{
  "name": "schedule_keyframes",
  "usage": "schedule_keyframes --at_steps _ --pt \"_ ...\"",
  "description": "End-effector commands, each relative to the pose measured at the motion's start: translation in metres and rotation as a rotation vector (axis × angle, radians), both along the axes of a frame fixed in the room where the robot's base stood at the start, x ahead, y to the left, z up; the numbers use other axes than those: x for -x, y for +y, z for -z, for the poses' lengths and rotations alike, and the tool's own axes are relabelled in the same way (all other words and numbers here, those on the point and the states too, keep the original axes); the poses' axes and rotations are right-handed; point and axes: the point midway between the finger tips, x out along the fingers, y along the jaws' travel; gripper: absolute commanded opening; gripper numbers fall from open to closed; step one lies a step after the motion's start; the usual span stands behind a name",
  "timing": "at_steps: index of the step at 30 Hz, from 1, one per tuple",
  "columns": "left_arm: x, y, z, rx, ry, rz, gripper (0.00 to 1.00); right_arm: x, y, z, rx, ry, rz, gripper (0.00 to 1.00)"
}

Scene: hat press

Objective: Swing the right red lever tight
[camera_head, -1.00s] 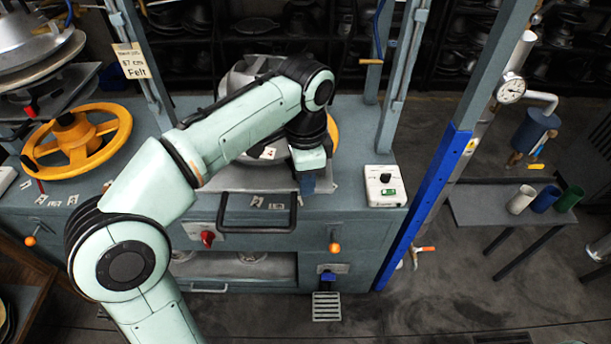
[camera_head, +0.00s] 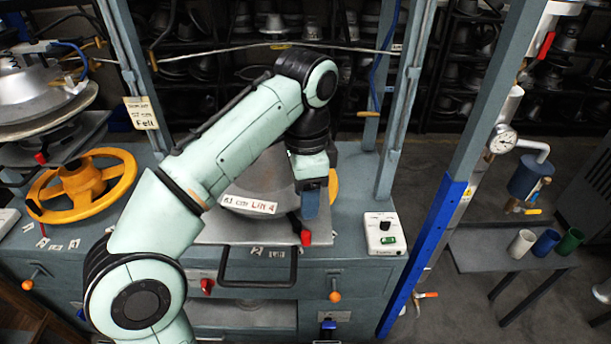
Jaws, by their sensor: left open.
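A red-tipped lever (camera_head: 306,238) sticks out at the front right edge of the grey press plate (camera_head: 222,233), just below the metal hat mould (camera_head: 240,190). My left gripper (camera_head: 310,208) is directly above and behind this lever in the picture. Its bluish fingers point down, open, with nothing seen between them. Whether they touch the lever I cannot tell. My left arm crosses the press and hides part of the mould and the plate's left side. Another red-tipped lever (camera_head: 41,158) shows on the neighbouring press at the left. My right gripper is out of view.
A black bar handle (camera_head: 258,283) juts out in front of the plate. A white control box (camera_head: 385,233) stands to the right on the bench. A blue-grey post (camera_head: 425,225) rises beyond it. A yellow handwheel (camera_head: 82,186) is at the left.

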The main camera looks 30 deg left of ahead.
Motion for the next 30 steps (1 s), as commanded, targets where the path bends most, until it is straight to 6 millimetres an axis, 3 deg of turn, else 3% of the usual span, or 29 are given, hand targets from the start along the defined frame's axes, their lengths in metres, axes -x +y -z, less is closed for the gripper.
schedule_keyframes --at_steps 9,30 --pt "0.001 0.0 -0.023 0.0 0.004 0.001 0.47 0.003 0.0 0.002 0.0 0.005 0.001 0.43" --pt "0.001 0.0 -0.025 0.0 0.004 0.001 0.47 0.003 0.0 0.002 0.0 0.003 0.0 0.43"
